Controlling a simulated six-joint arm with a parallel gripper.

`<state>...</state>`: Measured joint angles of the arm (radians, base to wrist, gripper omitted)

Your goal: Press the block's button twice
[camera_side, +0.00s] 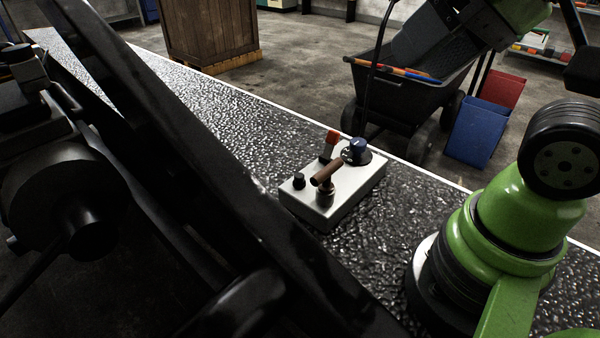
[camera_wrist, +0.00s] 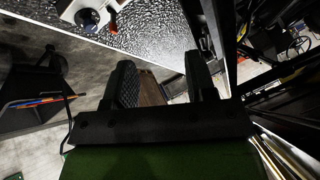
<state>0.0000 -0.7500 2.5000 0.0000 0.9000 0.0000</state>
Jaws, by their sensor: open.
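The block (camera_side: 345,200) is a pale box lying on the dark textured belt, in the middle of the side view. On its top are a small black button (camera_side: 299,180) at the left corner, a brown lever handle (camera_side: 327,173), a red-tipped switch (camera_side: 332,138) and a blue knob (camera_side: 357,146) on a dark dial. The block (camera_wrist: 68,10) also shows in the wrist view, cut off at the top left; the button is not clear there. My gripper (camera_wrist: 160,78) is open and empty, its two dark fingers apart. It is away from the block and touches none of its controls.
The textured belt (camera_side: 235,115) is clear around the block. A dark frame beam (camera_side: 215,150) crosses the foreground at left. Behind the belt stand a black cart (camera_side: 400,100), a blue bin (camera_side: 475,132), a red bin (camera_side: 502,88) and a wooden crate (camera_side: 210,30).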

